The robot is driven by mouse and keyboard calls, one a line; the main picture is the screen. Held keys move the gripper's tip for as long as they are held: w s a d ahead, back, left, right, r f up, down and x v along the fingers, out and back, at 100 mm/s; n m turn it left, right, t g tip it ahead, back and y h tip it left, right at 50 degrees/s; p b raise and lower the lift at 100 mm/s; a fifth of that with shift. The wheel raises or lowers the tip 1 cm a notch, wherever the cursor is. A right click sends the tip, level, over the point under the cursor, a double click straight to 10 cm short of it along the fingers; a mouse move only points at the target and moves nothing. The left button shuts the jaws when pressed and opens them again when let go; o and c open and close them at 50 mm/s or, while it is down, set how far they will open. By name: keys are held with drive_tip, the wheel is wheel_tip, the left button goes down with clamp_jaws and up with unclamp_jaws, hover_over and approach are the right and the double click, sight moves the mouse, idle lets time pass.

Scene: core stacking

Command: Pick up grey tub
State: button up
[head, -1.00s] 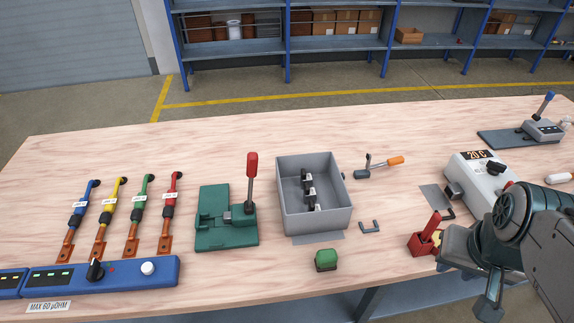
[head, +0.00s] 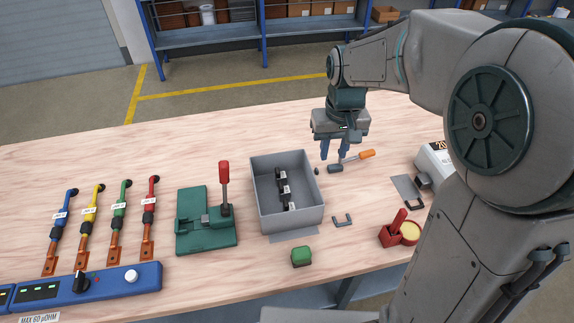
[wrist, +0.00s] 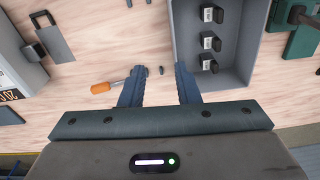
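The grey tub (head: 292,222) is an open rectangular box standing on the wooden table, with several black parts lying in a row inside it. It also shows at the upper right of the wrist view (wrist: 228,82). My gripper (head: 334,153) is above the table, behind and to the right of the tub in the head view. In the wrist view its two blue fingers (wrist: 158,82) are spread apart with nothing held. One finger overlaps the tub's near side wall there; I cannot tell whether it touches.
A tool with an orange handle (head: 358,157) lies close to my gripper. A green fixture with a red lever (head: 205,225) stands left of the tub.

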sight(313, 174)
drive_tip(key=w+a+f+p, duration=0.1)
drive_tip(key=w+a, duration=0.2)
drive_tip(key=w, duration=0.1)
drive_tip(key=shift+n+g, duration=0.4)
drive_tip(key=f+p, duration=0.1)
drive_tip(key=f, duration=0.7)
drive_tip(key=f+p, duration=0.1)
drive_tip(key=f, duration=0.3)
drive_tip(key=shift+s+a+f+p, duration=0.2)
drive_tip(key=shift+a+f+p, duration=0.15)
drive_tip(key=shift+f, duration=0.75)
drive_tip(key=shift+r, duration=0.1)
clamp_jaws()
